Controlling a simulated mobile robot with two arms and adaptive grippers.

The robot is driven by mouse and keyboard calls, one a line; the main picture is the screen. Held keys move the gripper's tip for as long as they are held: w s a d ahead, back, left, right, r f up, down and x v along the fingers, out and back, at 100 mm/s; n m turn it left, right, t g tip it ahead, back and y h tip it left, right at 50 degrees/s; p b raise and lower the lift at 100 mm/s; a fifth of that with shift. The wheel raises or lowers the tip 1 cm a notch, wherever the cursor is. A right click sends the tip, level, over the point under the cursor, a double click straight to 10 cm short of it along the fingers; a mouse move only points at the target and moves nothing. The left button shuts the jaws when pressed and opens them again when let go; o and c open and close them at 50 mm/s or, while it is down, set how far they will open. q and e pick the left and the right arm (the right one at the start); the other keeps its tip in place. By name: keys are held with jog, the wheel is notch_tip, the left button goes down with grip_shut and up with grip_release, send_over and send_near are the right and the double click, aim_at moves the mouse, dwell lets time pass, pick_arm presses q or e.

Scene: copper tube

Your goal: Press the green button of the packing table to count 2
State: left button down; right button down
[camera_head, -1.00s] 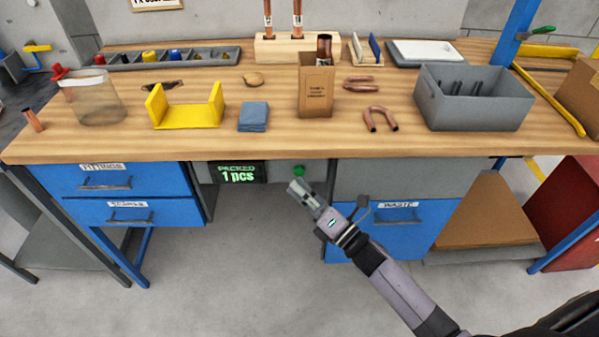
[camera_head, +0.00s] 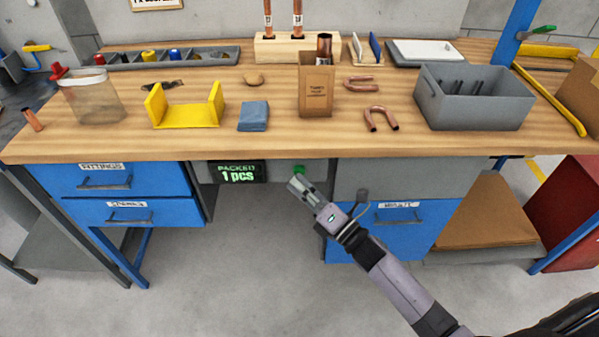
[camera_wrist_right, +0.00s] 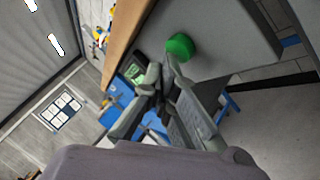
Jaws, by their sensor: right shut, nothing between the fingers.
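The green button (camera_head: 299,169) sits on the grey panel under the front edge of the packing table (camera_head: 290,148). It also shows as a round green knob in the right wrist view (camera_wrist_right: 180,46). The counter display (camera_head: 237,173) left of the button reads "PACKED 1 pcs". My right gripper (camera_head: 294,181) is shut and empty, its fingertips just below and in front of the button. In the right wrist view the fingertips (camera_wrist_right: 160,68) are close to the button; whether they touch it I cannot tell. My left gripper is not in view.
Blue drawers (camera_head: 125,182) are left of the display and a blue waste drawer (camera_head: 395,230) is at the right behind my arm. On the tabletop stand a cardboard box (camera_head: 316,90), a yellow holder (camera_head: 187,112) and a grey bin (camera_head: 475,105). The floor below the display is clear.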

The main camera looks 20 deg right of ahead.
jog(key=shift+w+d, duration=0.15)
jog(key=shift+w, duration=0.25)
jog(key=shift+s, duration=0.15)
dwell(0.5)
jog(key=shift+s+a, duration=0.3)
jog(key=shift+s, duration=0.5)
jog(key=shift+s, duration=0.1)
jog(key=shift+s+a+p, duration=0.2)
jog(key=shift+s+a, duration=0.05)
jog(key=shift+s, duration=0.5)
jog(key=shift+s+a+p, duration=0.2)
jog(key=shift+s+p, duration=0.05)
jog(key=shift+s, duration=0.55)
jog(key=shift+s+a+p, duration=0.2)
jog(key=shift+s+a, duration=0.05)
jog(key=shift+s, duration=0.5)
